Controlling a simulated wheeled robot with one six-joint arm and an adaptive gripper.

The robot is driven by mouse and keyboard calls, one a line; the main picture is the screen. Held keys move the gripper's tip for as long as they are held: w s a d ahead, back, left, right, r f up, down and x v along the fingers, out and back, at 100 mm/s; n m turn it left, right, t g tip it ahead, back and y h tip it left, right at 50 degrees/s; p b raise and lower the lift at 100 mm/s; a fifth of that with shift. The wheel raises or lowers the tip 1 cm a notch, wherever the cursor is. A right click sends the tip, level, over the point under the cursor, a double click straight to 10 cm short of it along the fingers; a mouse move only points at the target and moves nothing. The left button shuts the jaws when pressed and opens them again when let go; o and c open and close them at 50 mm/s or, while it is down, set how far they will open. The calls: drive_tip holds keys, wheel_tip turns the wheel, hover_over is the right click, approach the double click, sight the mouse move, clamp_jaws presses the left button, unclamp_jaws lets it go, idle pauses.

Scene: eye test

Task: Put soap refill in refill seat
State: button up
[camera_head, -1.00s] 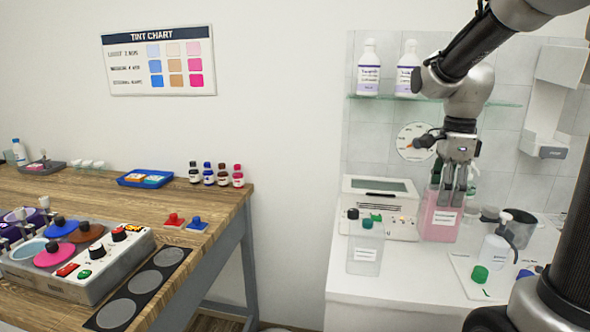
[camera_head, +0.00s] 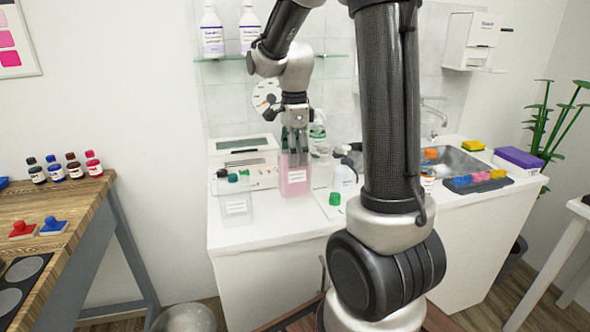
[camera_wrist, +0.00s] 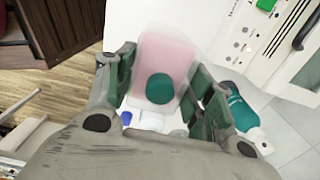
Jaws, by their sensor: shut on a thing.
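The soap refill is a translucent pink container (camera_head: 295,182) with a white label, upright at the counter's left part in the head view. In the wrist view its pink body (camera_wrist: 166,58) and teal cap (camera_wrist: 160,88) show between the fingers. My gripper (camera_head: 295,152) points down and is shut on the top of the refill. I cannot tell whether the refill's base touches the counter. A white dispenser-like wall unit (camera_head: 468,42) hangs at upper right, beyond my arm; it may hold the refill seat, but its inside is not clear.
A white panelled device (camera_head: 244,160) stands behind left of the refill, with a clear green-capped bottle (camera_head: 237,205) in front. A white pump bottle (camera_head: 345,180) stands to the right. My arm hides the counter's middle. A sink (camera_head: 450,162) and tray (camera_head: 485,183) lie right.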

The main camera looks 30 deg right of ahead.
drive_tip(key=shift+f, duration=2.25)
drive_tip(key=o, duration=1.5)
drive_tip(key=shift+f, duration=0.1)
drive_tip(key=shift+c, duration=0.2)
